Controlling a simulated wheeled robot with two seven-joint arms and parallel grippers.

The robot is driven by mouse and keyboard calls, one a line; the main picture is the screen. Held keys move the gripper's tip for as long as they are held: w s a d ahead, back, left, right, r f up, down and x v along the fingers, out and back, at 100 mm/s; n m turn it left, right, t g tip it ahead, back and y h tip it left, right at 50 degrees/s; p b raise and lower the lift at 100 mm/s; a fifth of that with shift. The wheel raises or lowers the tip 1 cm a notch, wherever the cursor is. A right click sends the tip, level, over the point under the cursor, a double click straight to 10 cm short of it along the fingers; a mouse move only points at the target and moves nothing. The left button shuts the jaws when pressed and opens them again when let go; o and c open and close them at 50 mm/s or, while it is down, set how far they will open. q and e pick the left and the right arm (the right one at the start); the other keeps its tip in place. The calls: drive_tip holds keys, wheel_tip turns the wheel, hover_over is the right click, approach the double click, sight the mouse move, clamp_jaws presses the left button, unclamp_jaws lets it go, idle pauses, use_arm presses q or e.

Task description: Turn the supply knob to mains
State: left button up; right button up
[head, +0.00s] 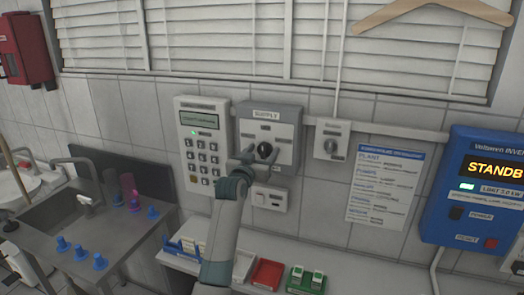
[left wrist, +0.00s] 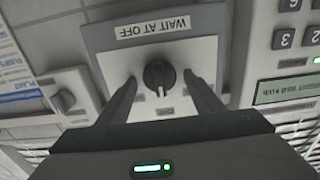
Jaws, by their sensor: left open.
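The supply knob (head: 265,150) is a round black knob on a grey wall box marked SUPPLY (head: 287,116). In the left wrist view the picture is upside down; the knob (left wrist: 158,76) has a pale mark towards the picture's bottom, and a "WAIT AT OFF" label (left wrist: 153,27) is on the box. The small position labels are too small to read surely. My left gripper (head: 262,156) is open in front of the box. In the left wrist view its fingers (left wrist: 163,85) stand either side of the knob with gaps showing. My right gripper is not in view.
A keypad unit (head: 203,150) is close left of the box, a small switch box (head: 332,140) to its right. A white socket box (head: 268,198) is below. A blue inverter (head: 475,190) reads STANDB. Trays (head: 268,274) lie on the counter below; a sink (head: 65,210) is left.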

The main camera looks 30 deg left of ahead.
use_arm(q)
drive_tip(key=c, duration=1)
drive_tip(key=shift+n, duration=0.3)
drive_tip(key=n, duration=0.5)
drive_tip(key=shift+a, duration=0.15)
drive_tip(key=n, duration=0.6)
drive_tip(key=shift+a+f, duration=0.1)
